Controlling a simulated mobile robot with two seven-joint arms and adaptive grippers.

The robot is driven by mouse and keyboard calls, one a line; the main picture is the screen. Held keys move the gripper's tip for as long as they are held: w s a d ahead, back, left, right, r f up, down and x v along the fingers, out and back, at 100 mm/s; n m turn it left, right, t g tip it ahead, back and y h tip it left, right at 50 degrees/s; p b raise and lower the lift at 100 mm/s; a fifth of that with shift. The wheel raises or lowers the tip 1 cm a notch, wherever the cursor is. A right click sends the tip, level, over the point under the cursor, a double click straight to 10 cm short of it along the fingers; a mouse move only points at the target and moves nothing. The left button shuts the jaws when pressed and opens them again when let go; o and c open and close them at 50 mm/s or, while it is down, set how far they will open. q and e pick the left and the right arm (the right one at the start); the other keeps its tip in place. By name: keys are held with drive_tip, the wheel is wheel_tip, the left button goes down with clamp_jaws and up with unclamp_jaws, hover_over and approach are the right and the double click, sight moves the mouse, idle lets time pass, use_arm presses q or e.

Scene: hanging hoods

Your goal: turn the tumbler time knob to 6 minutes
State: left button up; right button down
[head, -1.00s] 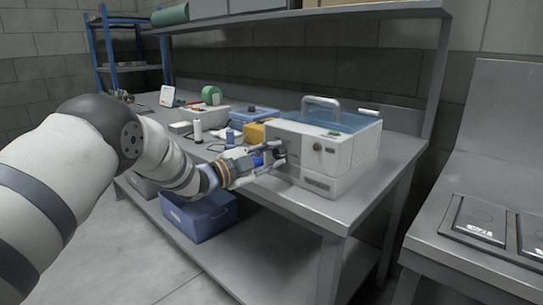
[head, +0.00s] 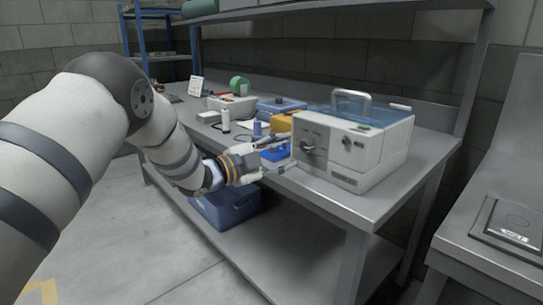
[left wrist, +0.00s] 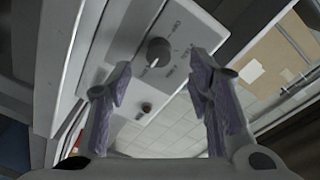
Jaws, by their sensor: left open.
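The tumbler is a white box (head: 355,160) with a clear blue lid and a handle, on the steel bench. Its front has a dark round time knob (head: 308,145) at left and a smaller knob (head: 347,142) to its right. My left gripper (head: 288,156) is open and empty, just left of the time knob and apart from it. In the left wrist view the time knob (left wrist: 158,50) shows between and beyond the open fingertips (left wrist: 161,64). A pale mark sits on its lower edge. The dial print is too small to read surely. My right gripper is out of view.
A small blue box (head: 275,153) sits on the bench behind my left gripper. An orange box (head: 282,122), a blue-lidded box (head: 280,106) and bottles stand farther back. A blue bin (head: 225,207) is on the lower shelf. The floor in front is clear.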

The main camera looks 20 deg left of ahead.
use_arm(q)
drive_tip(key=v, duration=0.6)
drive_tip(key=shift+s, duration=0.3)
drive_tip(key=shift+a, duration=0.15)
drive_tip(key=s+d+f+n+g+y+p, duration=0.15)
drive_tip(key=s+f+n, duration=0.25)
drive_tip(key=f, duration=0.5)
drive_tip(key=s+d+f+n+g+y, duration=0.1)
drive_tip(key=s+f+n+g+y, duration=0.2)
drive_tip(key=f, duration=0.6)
drive_tip(key=s+d+f+n+g+y, duration=0.2)
drive_tip(key=s+f+n+g, duration=0.25)
drive_tip(key=s+f, duration=0.85)
drive_tip(key=s+d+n+g+y+p, duration=0.2)
drive_tip(key=s+n+g, duration=0.4)
drive_tip(key=s, duration=2.8)
drive_tip(key=g, duration=0.3)
drive_tip(key=shift+f, duration=0.35)
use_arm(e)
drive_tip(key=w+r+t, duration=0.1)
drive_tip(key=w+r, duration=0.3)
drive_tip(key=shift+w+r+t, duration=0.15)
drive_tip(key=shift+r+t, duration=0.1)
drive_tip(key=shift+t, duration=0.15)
